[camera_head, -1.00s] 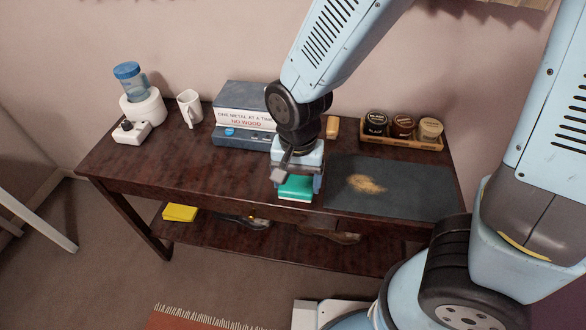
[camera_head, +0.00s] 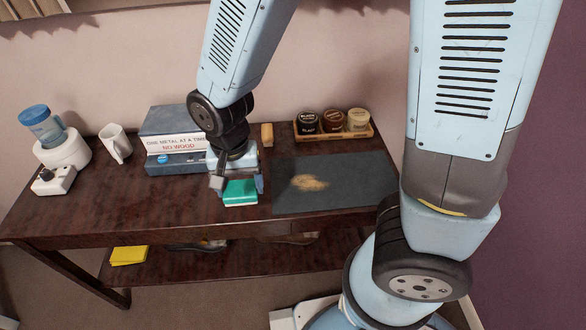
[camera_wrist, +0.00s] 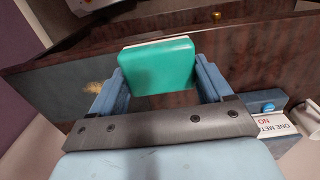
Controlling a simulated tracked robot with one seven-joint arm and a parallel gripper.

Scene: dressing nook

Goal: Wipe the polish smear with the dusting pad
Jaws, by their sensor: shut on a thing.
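The dusting pad (camera_head: 240,192) is a green block with a pale underside. My gripper (camera_head: 239,184) is shut on it, at the table's front edge just left of the dark mat (camera_head: 350,195). In the wrist view the pad (camera_wrist: 157,66) sits between the two blue fingers of my gripper (camera_wrist: 160,80). I cannot tell whether the pad touches the tabletop. The polish smear (camera_head: 309,183) is a tan patch on the left part of the mat, right of the pad and apart from it. It also shows at the left in the wrist view (camera_wrist: 96,87).
On the dark wooden table (camera_head: 120,210), stacked books (camera_head: 170,145) stand behind my gripper. A tray of jars (camera_head: 340,134) and a tan block (camera_head: 267,135) are behind the mat. A white mug (camera_head: 117,144) and a blue-topped bottle (camera_head: 42,124) stand left. A yellow item (camera_head: 129,255) lies on the lower shelf.

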